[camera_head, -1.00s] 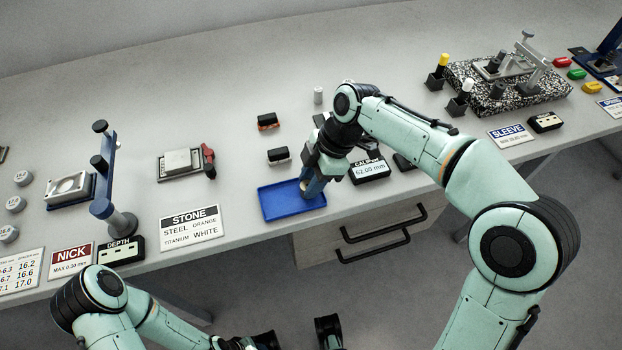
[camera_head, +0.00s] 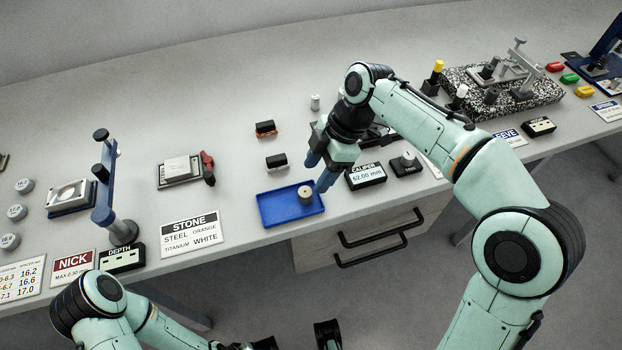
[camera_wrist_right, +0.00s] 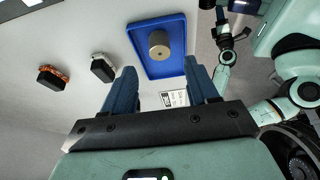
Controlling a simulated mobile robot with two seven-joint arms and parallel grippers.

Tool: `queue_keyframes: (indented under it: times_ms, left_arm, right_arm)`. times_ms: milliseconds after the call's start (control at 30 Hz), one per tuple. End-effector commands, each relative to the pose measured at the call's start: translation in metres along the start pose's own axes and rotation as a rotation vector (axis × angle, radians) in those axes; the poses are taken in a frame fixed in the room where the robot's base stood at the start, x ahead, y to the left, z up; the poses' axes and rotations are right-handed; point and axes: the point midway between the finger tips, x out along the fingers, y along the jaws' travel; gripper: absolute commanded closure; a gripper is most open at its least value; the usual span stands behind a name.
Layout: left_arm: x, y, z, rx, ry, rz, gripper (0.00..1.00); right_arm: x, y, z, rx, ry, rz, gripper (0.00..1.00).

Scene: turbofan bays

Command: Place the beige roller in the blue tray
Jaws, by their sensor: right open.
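The beige roller (camera_head: 305,194) stands upright in the blue tray (camera_head: 275,211), near the tray's right side. In the right wrist view the roller (camera_wrist_right: 158,43) also shows inside the tray (camera_wrist_right: 145,66), beyond my fingertips. My right gripper (camera_head: 318,174) is open and empty, just right of and above the roller, apart from it. Its two blue fingers (camera_wrist_right: 165,82) are spread wide in the wrist view. My left arm shows at the bottom left of the head view; its gripper jaws are not clearly visible.
The caliper display (camera_head: 366,175) stands right of the tray. Two small black blocks, one with orange (camera_head: 265,128) and one with white (camera_head: 276,161), lie behind it. The stone sign (camera_head: 192,232) is at the left. The bench's front edge runs just before the tray.

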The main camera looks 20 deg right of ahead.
Motion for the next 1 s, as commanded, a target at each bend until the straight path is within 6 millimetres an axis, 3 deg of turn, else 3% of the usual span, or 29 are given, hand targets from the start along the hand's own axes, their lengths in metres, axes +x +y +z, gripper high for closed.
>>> queue_keyframes:
  times_ms: [100, 333, 1000]
  left_arm:
    - [-0.007, 0.001, 0.003, -0.001, -0.007, -0.002, 0.57]
    - [-0.012, 0.002, 0.007, -0.002, -0.020, -0.004, 0.57]
    - [-0.012, 0.002, 0.008, -0.002, -0.023, -0.005, 0.57]
  right_arm:
    - [-0.028, 0.001, -0.001, 0.001, 0.001, 0.004, 0.41]
    - [-0.059, 0.001, -0.001, -0.001, 0.001, 0.002, 0.41]
    - [-0.064, 0.000, 0.000, -0.001, 0.000, 0.000, 0.41]
